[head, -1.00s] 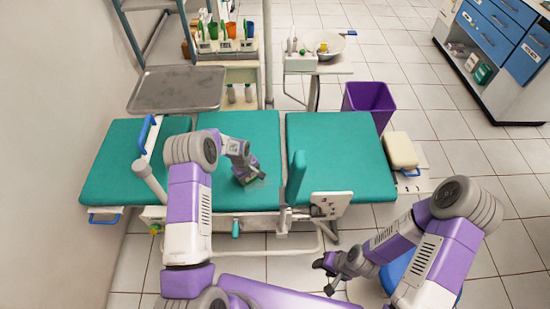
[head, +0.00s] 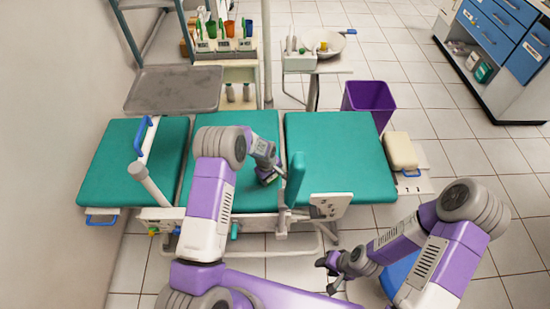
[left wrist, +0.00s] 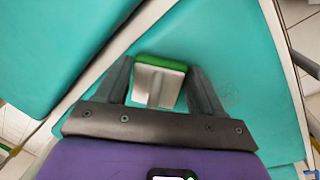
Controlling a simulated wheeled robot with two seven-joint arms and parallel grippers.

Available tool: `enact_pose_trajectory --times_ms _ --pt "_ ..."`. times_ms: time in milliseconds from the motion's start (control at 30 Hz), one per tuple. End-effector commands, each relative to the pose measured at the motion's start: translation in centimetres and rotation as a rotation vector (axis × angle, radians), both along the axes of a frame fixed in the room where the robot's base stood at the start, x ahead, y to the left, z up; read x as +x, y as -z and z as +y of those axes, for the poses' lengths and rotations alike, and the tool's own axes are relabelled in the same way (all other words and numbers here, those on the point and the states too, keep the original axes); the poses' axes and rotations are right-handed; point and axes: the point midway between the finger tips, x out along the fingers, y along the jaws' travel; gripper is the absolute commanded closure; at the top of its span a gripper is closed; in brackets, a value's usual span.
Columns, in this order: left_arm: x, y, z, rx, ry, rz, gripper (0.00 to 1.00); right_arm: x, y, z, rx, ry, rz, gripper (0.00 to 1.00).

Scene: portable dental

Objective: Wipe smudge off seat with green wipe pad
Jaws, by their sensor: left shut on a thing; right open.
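The teal seat (head: 238,203) is the middle cushion of the dental chair in the head view. My left gripper (head: 269,179) is low over the right part of this cushion. In the left wrist view the left gripper (left wrist: 160,85) is shut on the grey handle of the green wipe pad (left wrist: 160,62). The pad seems to be down at the cushion, but I cannot tell contact for sure. A faint smudge (left wrist: 228,92) shows on the teal surface just right of the gripper in the left wrist view. My right gripper (head: 333,273) is open and empty, in front of the chair.
A teal upright armrest (head: 296,178) stands close to the right of my left gripper. Other teal cushions lie left (head: 120,175) and right (head: 340,160). A grey tray (head: 175,90) is behind, and a purple bin (head: 368,103) stands at the back right.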

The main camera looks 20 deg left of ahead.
Motion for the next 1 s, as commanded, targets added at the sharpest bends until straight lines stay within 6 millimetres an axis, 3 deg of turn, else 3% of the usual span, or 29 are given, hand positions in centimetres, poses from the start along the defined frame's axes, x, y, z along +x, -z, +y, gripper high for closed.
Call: enact_pose_trajectory --times_ms 67,200,700,1000 --pt "0.0 0.0 -0.6 0.0 -0.001 0.0 0.57 0.0 0.1 0.0 0.0 0.0 0.0 0.52" --pt "0.0 -2.4 -0.5 -0.001 -0.004 -0.003 0.57 0.0 -1.0 0.0 0.0 0.0 0.0 0.52" --pt "0.0 -6.7 -0.5 0.0 -0.005 -0.001 0.57 0.0 -3.8 0.0 0.0 0.0 0.0 0.52" --pt "-0.1 -8.0 -0.4 -0.001 -0.005 0.0 0.57 0.0 -4.6 0.0 0.0 0.0 0.0 0.52"
